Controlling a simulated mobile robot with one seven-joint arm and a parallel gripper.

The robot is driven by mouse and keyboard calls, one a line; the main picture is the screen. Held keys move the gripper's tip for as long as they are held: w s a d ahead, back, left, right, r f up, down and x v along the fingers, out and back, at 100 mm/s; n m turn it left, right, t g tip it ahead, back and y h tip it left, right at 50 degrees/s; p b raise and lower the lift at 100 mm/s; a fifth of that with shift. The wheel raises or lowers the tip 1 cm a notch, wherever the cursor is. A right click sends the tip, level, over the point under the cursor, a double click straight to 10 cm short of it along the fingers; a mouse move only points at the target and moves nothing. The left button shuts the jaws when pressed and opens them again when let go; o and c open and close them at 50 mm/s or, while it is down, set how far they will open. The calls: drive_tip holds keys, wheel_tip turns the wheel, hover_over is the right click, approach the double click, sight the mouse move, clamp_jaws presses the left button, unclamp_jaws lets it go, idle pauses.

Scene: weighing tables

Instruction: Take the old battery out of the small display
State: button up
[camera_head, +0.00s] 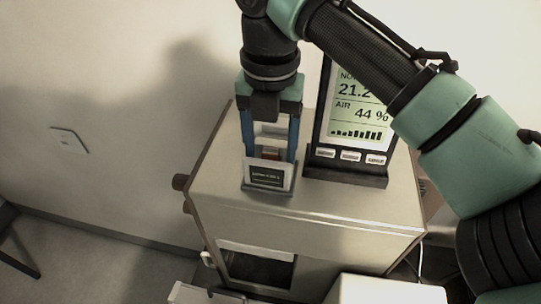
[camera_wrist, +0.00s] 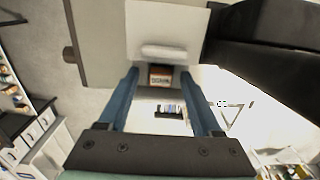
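The small display (camera_head: 268,176), a light-framed block with a dark screen, stands on the cabinet top in the head view. My gripper (camera_head: 269,156) points down at it, its blue fingers wide apart just behind the screen. In the wrist view a dark and orange block with lettering, apparently the battery (camera_wrist: 160,77), lies between the fingertips with a gap on each side. A pale bar (camera_wrist: 163,52), seemingly part of the small display, is just above it. A bit of red shows between the fingers in the head view. How deep the battery sits I cannot tell.
A large dark-framed display (camera_head: 346,166) stands close to the right of my gripper. The beige cabinet (camera_head: 320,213) has free top along its front and brown knobs on its left side. A white box (camera_head: 385,290) stands in front. A wall is behind.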

clamp_jaws()
